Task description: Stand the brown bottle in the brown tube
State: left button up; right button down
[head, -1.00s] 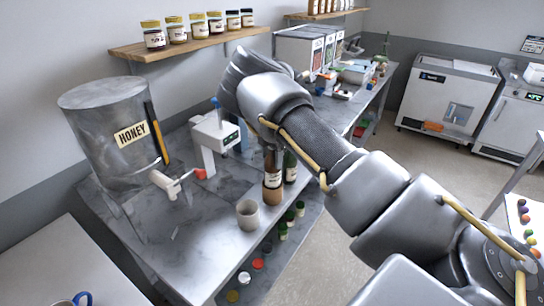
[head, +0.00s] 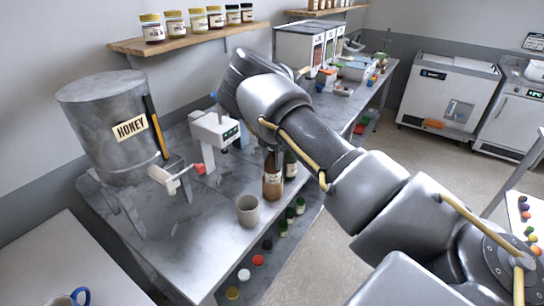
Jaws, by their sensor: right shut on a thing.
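The brown bottle (head: 271,168) is upright near the right edge of the grey bench, with a pale label on it. The brown tube (head: 272,190) shows as a brown sleeve around the bottle's lower part. Where the bottle ends and the tube begins is hard to make out. My right gripper (head: 262,150) is mostly hidden behind my own right arm, at the bottle's neck and shut on it. My left gripper is not in view.
A grey cup (head: 248,210) stands just in front and left of the bottle. A honey tank (head: 110,125) and a white dispenser (head: 212,135) stand behind to the left. Small jars line the shelf below.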

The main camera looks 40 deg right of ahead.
jog(key=shift+f+b, duration=0.3)
jog(key=shift+f, duration=0.2)
dwell(0.4)
jog(key=shift+f+b, duration=0.3)
jog(key=shift+f, duration=0.35)
grip_release()
dwell(0.6)
jog(key=shift+r, duration=0.15)
dwell(0.5)
jog(key=shift+r+p, duration=1.05)
jog(key=shift+r, duration=0.3)
